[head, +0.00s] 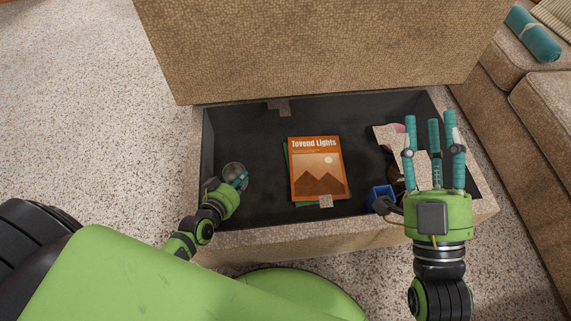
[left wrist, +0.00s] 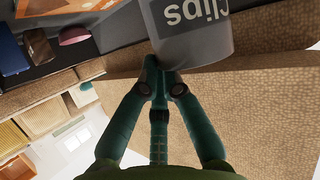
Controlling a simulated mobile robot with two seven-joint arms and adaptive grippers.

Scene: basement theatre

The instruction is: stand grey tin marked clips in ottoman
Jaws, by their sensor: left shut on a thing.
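The grey tin marked clips (left wrist: 190,35) is at the fingertips of my left gripper (left wrist: 162,75) in the left wrist view, its dark label upside down there. In the head view my left gripper (head: 238,182) is shut on the tin (head: 234,170), inside the left part of the open ottoman. The ottoman (head: 255,237) has a dark interior and its lid (head: 320,45) is raised. I cannot tell whether the tin touches the ottoman's floor. My right gripper (head: 434,130) is over the ottoman's right end, fingers extended and spread, with nothing seen between them.
An orange book (head: 317,168) lies on a green one in the middle of the ottoman. A blue container (head: 381,197) and a patterned item (head: 388,135) are at the right, partly behind my right gripper. A sofa (head: 530,85) stands at the right. Dark floor around the tin is clear.

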